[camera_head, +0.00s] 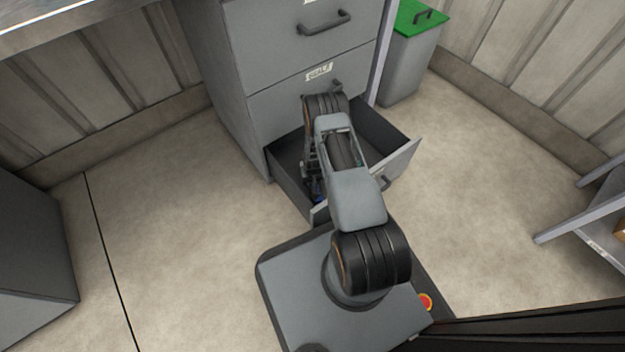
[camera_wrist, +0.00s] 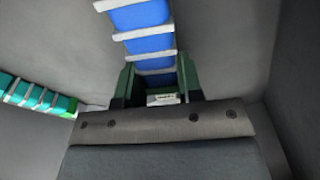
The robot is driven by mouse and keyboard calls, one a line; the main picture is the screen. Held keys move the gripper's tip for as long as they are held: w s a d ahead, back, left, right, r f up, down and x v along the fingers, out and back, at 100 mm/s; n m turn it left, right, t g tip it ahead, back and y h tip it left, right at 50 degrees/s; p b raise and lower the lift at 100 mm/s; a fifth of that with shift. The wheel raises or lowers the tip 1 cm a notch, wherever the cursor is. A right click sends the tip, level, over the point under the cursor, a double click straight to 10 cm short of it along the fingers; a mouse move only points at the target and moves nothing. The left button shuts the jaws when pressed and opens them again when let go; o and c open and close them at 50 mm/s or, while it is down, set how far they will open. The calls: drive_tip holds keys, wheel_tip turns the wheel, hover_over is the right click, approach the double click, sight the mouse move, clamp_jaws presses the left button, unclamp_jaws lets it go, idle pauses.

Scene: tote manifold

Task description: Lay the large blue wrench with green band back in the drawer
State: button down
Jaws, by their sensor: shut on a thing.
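The drawer (camera_head: 290,190) is the open lowest drawer of the grey cabinet. In the wrist view, my gripper (camera_wrist: 158,85) has its two dark green fingers closed on a blue handle with pale cross ribs, taken as the blue wrench (camera_wrist: 150,45). The handle runs away from the fingers toward the top edge. Its green band and head cannot be made out. In the head view my arm reaches down into the drawer and hides most of the gripper; a small blue patch shows beside it. Whether the wrench touches the drawer floor cannot be told.
A teal ribbed thing (camera_wrist: 38,96) shows at the left of the wrist view, apart from my gripper, between plain grey surfaces. The grey cabinet (camera_head: 245,60) rises behind the drawer. A green-lidded bin (camera_head: 410,65) stands right of it.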

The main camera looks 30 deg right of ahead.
drive_tip(key=shift+f, duration=0.6)
drive_tip(key=c, duration=0.7)
unclamp_jaws()
drive_tip(key=a+r+t+p, duration=0.15)
drive_tip(key=r+p, duration=0.95)
drive_tip(key=r, duration=1.6)
drive_tip(key=a+r+g+p, duration=0.1)
drive_tip(key=a+r+p, duration=0.2)
drive_tip(key=r+p, duration=1.55)
drive_tip(key=s+a+r+p, duration=0.2)
drive_tip(key=s+r+p, duration=0.2)
drive_tip(key=r, duration=1.1)
drive_tip(key=s+a+r+n+t+p, duration=0.1)
drive_tip(key=s+r+p, duration=0.3)
drive_tip(key=r, duration=1.2)
drive_tip(key=s+a+r+n+p, duration=0.1)
drive_tip(key=s+r+p, duration=0.4)
drive_tip(key=s+r, duration=0.5)
wheel_tip(320, 180, up, 6)
drive_tip(key=shift+s+a+r+t, duration=0.2)
drive_tip(key=shift+a+t, duration=0.15)
drive_tip(key=shift+a, duration=0.5)
drive_tip(key=shift+s+r, duration=0.15)
drive_tip(key=shift+s, duration=0.1)
